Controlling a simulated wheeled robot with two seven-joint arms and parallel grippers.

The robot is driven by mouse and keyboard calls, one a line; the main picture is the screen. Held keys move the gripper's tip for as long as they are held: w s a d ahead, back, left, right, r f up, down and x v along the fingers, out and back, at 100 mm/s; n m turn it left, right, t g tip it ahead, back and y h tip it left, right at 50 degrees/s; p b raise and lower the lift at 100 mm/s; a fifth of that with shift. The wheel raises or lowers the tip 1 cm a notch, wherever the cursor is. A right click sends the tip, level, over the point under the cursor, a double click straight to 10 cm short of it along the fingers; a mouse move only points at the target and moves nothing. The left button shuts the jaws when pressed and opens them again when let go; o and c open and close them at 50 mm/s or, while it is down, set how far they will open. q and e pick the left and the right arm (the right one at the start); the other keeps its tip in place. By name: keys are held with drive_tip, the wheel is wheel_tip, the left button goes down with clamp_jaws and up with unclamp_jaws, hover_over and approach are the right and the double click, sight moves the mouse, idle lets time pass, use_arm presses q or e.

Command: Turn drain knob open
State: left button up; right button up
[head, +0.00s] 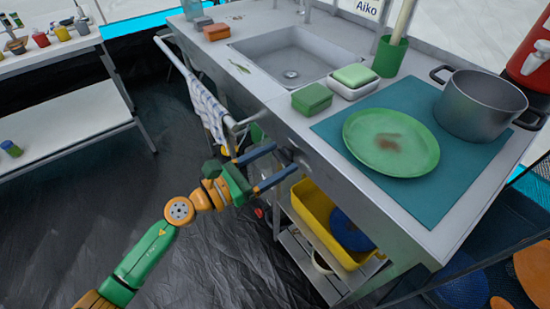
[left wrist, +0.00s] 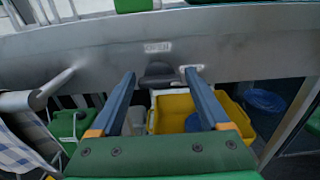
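The drain knob (left wrist: 158,73) is a dark grey knob on the front face of the metal sink counter. It shows in the left wrist view below an "OPEN" label (left wrist: 157,47). A second pale label (left wrist: 191,69) sits to its right, partly hidden and unreadable. My left gripper (left wrist: 160,76) is open, with one blue finger on each side of the knob; I cannot tell whether either finger touches it. In the head view the left gripper (head: 286,158) reaches the counter's front face below the sink (head: 290,70). My right gripper is in neither view.
A towel rail (head: 190,75) with a checked cloth (head: 207,105) sticks out left of the gripper. A yellow bin (head: 318,222) stands on the shelf below. A green plate (head: 390,145) and a pot (head: 480,105) are on the counter. Floor to the left is clear.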

use_arm(q)
drive_tip(key=c, duration=0.9)
drive_tip(key=shift+c, duration=0.2)
drive_tip(key=n+p, duration=0.1)
drive_tip(key=n, duration=0.3)
drive_tip(key=shift+w+r+p, duration=0.1)
drive_tip(key=shift+p, duration=0.3)
drive_tip(key=n+p, duration=0.2)
drive_tip(key=n, duration=0.3)
drive_tip(key=n+p, duration=0.1)
drive_tip(key=n, duration=0.3)
drive_tip(key=shift+w+a+n+p, duration=0.1)
drive_tip(key=shift+n+p, duration=0.2)
drive_tip(key=shift+n, duration=0.1)
drive_tip(key=shift+f+n+p, duration=0.15)
drive_tip(key=shift+n+p, duration=0.15)
drive_tip(key=shift+n, duration=0.7)
drive_tip(key=shift+f+n+p, duration=0.15)
drive_tip(key=shift+n+p, duration=0.15)
drive_tip(key=shift+n, duration=0.7)
